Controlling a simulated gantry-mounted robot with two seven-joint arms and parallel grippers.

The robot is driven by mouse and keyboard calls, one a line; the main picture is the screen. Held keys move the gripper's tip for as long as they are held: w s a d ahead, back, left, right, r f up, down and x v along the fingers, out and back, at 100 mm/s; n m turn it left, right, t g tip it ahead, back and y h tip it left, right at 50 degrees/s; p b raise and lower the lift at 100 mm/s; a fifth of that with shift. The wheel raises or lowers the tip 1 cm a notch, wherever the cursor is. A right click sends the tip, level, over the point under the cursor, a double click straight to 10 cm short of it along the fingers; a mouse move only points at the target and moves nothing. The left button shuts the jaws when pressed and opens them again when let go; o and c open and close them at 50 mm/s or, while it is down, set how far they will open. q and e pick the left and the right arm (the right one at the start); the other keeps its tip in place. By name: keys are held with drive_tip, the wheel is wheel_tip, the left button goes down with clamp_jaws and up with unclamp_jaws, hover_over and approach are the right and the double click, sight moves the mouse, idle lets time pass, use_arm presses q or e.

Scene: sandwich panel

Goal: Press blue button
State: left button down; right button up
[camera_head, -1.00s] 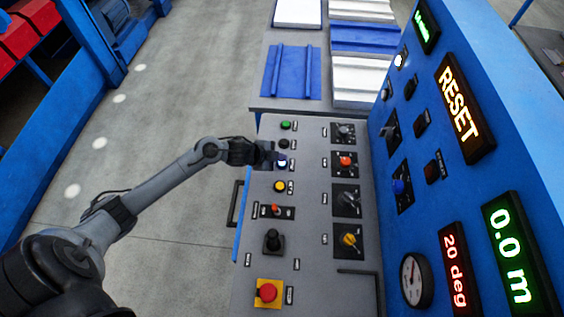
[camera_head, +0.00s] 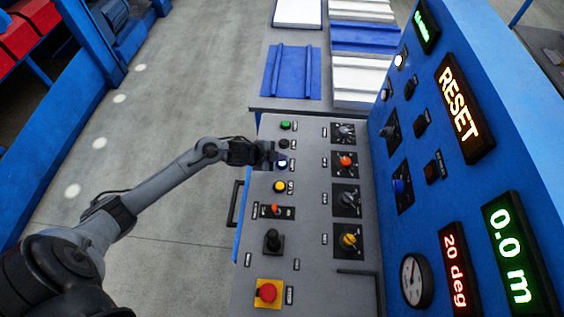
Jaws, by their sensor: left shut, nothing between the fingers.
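A small button with a bright white face and a blue rim (camera_head: 281,163) sits in the left column of the grey console panel (camera_head: 310,215). My left gripper (camera_head: 273,154) is shut and empty at this button, reaching in from the left. Its fingers overlap the button's upper left side in the view, and I cannot tell whether they touch it. My right gripper is not in view.
A green button (camera_head: 286,125) and a black one (camera_head: 284,144) lie above; a yellow button (camera_head: 279,187), joystick (camera_head: 273,241) and red stop button (camera_head: 267,292) lie below. Rotary knobs line the right column. A blue display wall (camera_head: 445,190) rises at the right.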

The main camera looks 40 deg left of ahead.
sight(280, 164)
use_arm(q)
drive_tip(key=shift+f, duration=0.9)
idle(1.2)
drive_tip(key=shift+r, duration=0.1)
drive_tip(key=shift+r+p, duration=0.75)
drive_tip(key=shift+p, duration=0.05)
drive_tip(key=shift+r, duration=0.1)
wheel_tip(280, 164, up, 5)
drive_tip(key=p, duration=0.5)
idle(0.6)
